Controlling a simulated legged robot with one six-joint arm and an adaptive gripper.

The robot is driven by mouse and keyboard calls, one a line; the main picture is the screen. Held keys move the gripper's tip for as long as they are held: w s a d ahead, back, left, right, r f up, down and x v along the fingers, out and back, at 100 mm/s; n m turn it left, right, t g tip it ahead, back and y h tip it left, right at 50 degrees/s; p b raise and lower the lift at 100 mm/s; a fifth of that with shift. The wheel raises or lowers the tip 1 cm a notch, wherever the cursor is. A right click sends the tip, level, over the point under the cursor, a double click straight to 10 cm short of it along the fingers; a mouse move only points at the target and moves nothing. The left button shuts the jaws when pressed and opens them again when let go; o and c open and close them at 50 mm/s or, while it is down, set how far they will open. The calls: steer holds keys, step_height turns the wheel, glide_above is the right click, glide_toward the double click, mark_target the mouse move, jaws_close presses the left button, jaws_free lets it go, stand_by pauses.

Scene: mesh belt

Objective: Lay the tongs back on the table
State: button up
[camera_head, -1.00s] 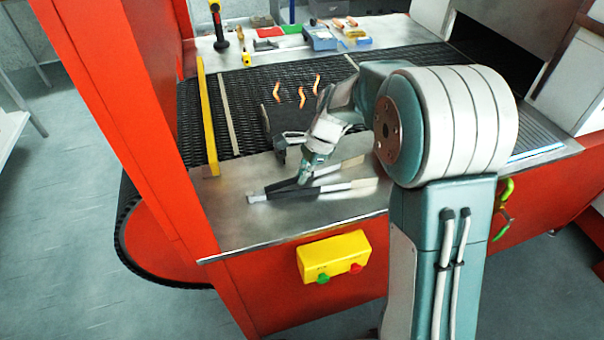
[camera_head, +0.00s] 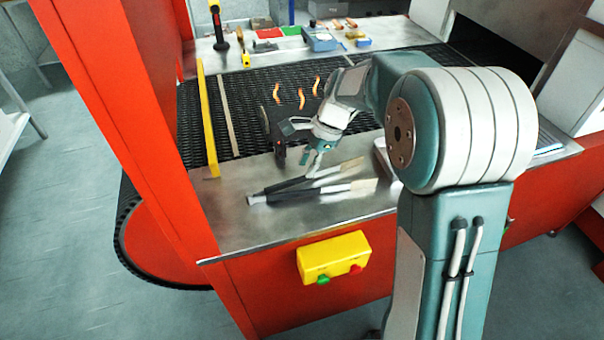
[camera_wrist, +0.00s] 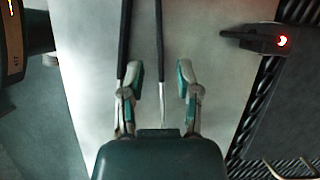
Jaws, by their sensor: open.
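The tongs (camera_head: 312,190) lie on the steel table (camera_head: 235,225) in front of the mesh belt. They have dark handles that meet at the left and two pale ends spread to the right. My gripper (camera_head: 312,172) is above the tongs, just behind their arms, and empty. In the wrist view my gripper (camera_wrist: 160,78) has its two fingers spread wide. One arm of the tongs (camera_wrist: 160,60) runs between the fingers and the other passes by the left finger. Whether a finger touches the tongs cannot be told.
A yellow button box (camera_head: 333,256) is on the red front panel. A yellow rail (camera_head: 207,120) stands at the left of the mesh belt (camera_head: 262,90). Orange wavy pieces (camera_head: 302,98) lie on the belt. Tools and a blue box (camera_head: 320,40) sit on the far table.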

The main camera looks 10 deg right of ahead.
steer(key=v, duration=0.8)
steer(key=s+d+r+n+t+h, duration=0.1)
steer(key=s+r+n+t, duration=0.15)
steer(key=s, duration=0.35)
steer(key=s+d+r+n+t+h, duration=0.1)
steer(key=s+r+n, duration=0.25)
steer(key=s, duration=0.25)
steer(key=s+d+f+n+t+h, duration=0.1)
steer(key=s+n, duration=0.3)
steer(key=s, duration=0.2)
steer(key=s+d+f+n+t+h, duration=0.1)
steer(key=s+d+n+t, duration=0.1)
steer(key=s+n, duration=0.2)
steer(key=shift+s+h, duration=0.3)
steer(key=shift+s, duration=1.1)
steer(key=shift+d+t, duration=0.1)
steer(key=shift+t, duration=0.15)
